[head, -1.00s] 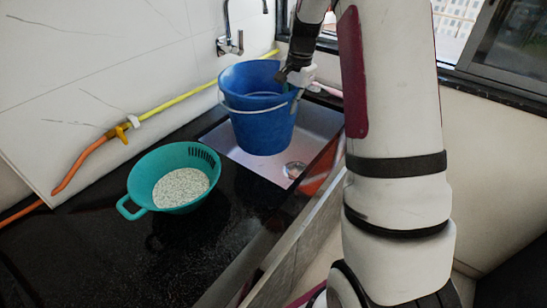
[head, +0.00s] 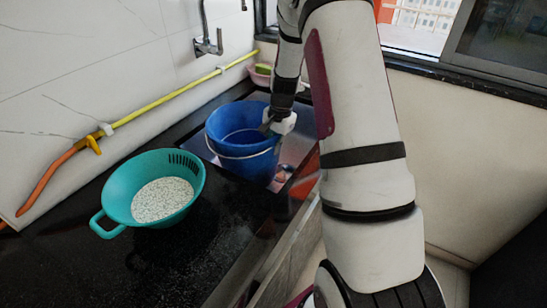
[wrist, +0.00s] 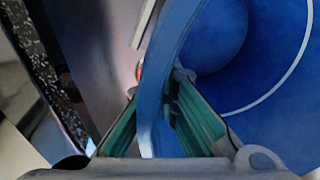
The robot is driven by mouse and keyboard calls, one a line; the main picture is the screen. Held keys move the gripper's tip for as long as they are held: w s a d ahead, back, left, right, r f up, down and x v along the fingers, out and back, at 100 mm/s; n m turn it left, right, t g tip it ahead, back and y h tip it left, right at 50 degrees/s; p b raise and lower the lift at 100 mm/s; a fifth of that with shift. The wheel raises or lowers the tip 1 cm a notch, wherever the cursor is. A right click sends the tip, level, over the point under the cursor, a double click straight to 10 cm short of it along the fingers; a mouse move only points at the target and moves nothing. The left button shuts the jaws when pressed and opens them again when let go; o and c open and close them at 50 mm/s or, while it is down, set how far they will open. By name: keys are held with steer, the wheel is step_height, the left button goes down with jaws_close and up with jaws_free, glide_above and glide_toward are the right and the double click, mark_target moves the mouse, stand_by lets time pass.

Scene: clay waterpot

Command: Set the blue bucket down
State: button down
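The blue bucket (head: 233,160) stands roughly upright at the near part of the sink (head: 290,160) in the head view, with its white handle hanging down the front. Its bottom edge is low in the sink area; I cannot tell whether it rests on a surface. My gripper (head: 268,126) is at the bucket's right rim. In the wrist view, the blue rim (wrist: 152,95) runs between the two teal finger pads of my gripper (wrist: 157,90), with the fingertips closed in on both sides of it. The bucket's inside fills the right of that view.
A teal colander (head: 113,190) with pale grains stands on the black counter (head: 215,230) left of the bucket. A yellow and orange hose (head: 150,113) runs along the wall. A tap (head: 207,45) is above. A pink bowl (head: 260,75) stands behind the bucket.

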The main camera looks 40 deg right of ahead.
mark_target(274, 156)
steer(key=shift+f, duration=1.95)
steer(key=shift+f, duration=0.15)
steer(key=c, duration=2.3)
jaws_free()
steer(key=shift+f, duration=0.15)
steer(key=o, duration=0.4)
steer(key=shift+o, duration=0.5)
